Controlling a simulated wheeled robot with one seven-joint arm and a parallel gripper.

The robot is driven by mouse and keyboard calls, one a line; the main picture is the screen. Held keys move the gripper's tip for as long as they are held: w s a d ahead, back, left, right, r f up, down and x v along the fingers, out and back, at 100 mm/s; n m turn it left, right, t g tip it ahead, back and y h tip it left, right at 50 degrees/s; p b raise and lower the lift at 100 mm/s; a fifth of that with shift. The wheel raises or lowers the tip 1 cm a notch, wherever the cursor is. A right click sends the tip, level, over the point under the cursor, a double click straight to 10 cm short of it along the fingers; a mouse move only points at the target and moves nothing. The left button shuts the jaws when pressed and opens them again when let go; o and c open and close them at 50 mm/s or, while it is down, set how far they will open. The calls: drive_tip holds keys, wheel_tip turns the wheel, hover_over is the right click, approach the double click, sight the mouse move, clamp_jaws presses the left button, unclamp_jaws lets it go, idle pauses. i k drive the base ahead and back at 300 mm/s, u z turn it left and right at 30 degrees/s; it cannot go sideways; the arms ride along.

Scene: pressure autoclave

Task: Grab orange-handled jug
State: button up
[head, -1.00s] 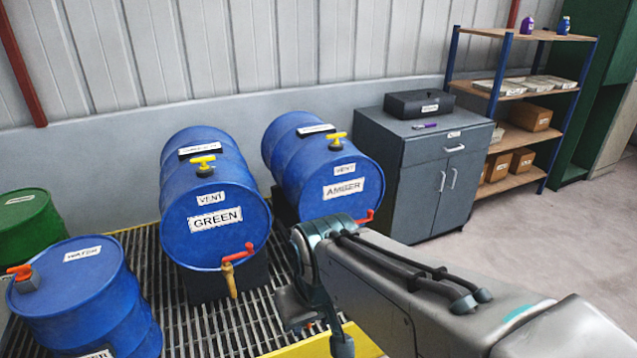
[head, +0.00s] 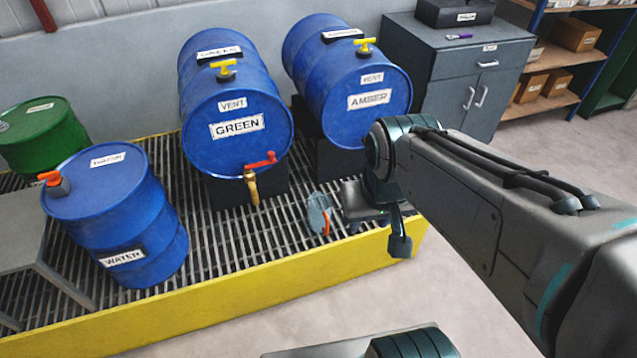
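The jug (head: 318,212) is small and clear, with an orange handle on its right side. It stands on the grating in front of the gap between the GREEN and AMBER drums. My gripper (head: 381,228) is just to the right of the jug in the head view, pointing down, apart from it in the picture. Its two fingers look spread, with nothing seen between them. My arm hides part of the AMBER drum's lower front.
The blue GREEN drum (head: 237,140), with a red-handled tap, and the AMBER drum (head: 365,108) lie behind the jug. An upright WATER drum (head: 115,222) stands left. A yellow pallet edge (head: 230,300) runs in front. A grey cabinet (head: 465,75) stands at back right.

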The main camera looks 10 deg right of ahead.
sight(318, 208)
drive_tip(key=k, duration=0.55)
drive_tip(key=u, duration=0.4)
drive_tip(key=i, duration=1.2)
drive_tip(key=z, duration=0.65)
